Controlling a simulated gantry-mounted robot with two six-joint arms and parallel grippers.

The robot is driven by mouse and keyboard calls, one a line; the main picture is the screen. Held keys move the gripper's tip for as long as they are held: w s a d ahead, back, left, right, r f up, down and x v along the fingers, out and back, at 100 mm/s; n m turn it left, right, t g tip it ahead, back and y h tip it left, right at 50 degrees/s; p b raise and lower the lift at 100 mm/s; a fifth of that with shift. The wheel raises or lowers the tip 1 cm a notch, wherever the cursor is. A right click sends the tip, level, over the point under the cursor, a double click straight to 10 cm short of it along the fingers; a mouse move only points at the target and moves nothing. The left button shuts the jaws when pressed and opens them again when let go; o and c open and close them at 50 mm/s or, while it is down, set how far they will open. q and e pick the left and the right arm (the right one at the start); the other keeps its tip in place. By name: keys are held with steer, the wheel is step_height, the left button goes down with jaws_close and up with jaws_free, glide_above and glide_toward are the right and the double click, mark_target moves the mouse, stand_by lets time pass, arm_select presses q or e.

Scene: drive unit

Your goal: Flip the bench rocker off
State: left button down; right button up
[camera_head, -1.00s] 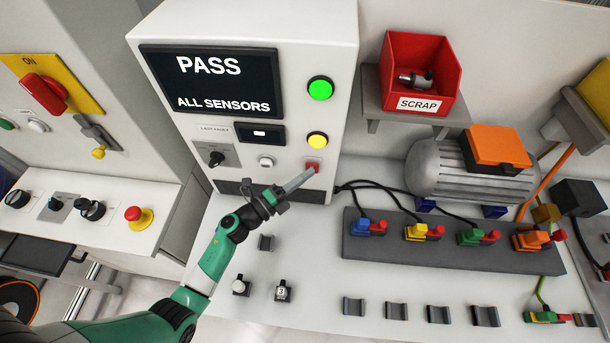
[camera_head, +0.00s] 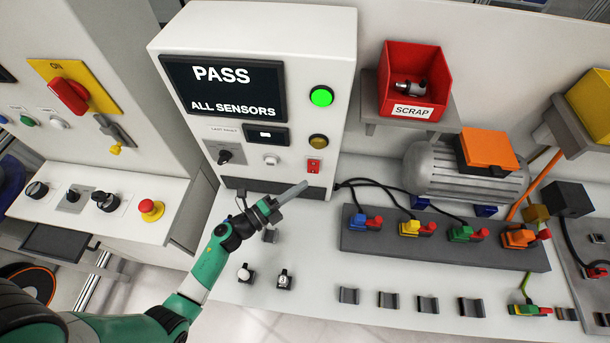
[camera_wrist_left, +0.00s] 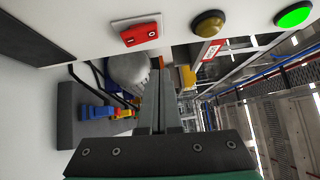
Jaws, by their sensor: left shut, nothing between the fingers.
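The red bench rocker (camera_head: 314,166) sits in a pale plate low on the right of the white test cabinet's front. It also shows at the top of the left wrist view (camera_wrist_left: 139,34), with light marks on its face. My left gripper (camera_head: 303,187) is shut and empty. Its fingertips are just below the rocker in the head view, apart from it. In the left wrist view the closed fingers (camera_wrist_left: 160,80) point past the rocker. My right gripper is not in view.
The cabinet screen (camera_head: 228,88) reads PASS, ALL SENSORS. The green lamp (camera_head: 321,97) is lit; the amber lamp (camera_head: 318,142) looks dark. A grey connector block (camera_head: 445,243) with coloured plugs and a motor (camera_head: 465,178) stand to the right. Bench knobs (camera_head: 284,279) are near the front.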

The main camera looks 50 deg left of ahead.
arm_select(q)
steer(key=s+r, duration=0.1)
steer(key=s, duration=0.6)
steer(key=shift+s+a, duration=0.2)
steer(key=shift+d+p, duration=0.1)
steer(key=shift+p, duration=0.2)
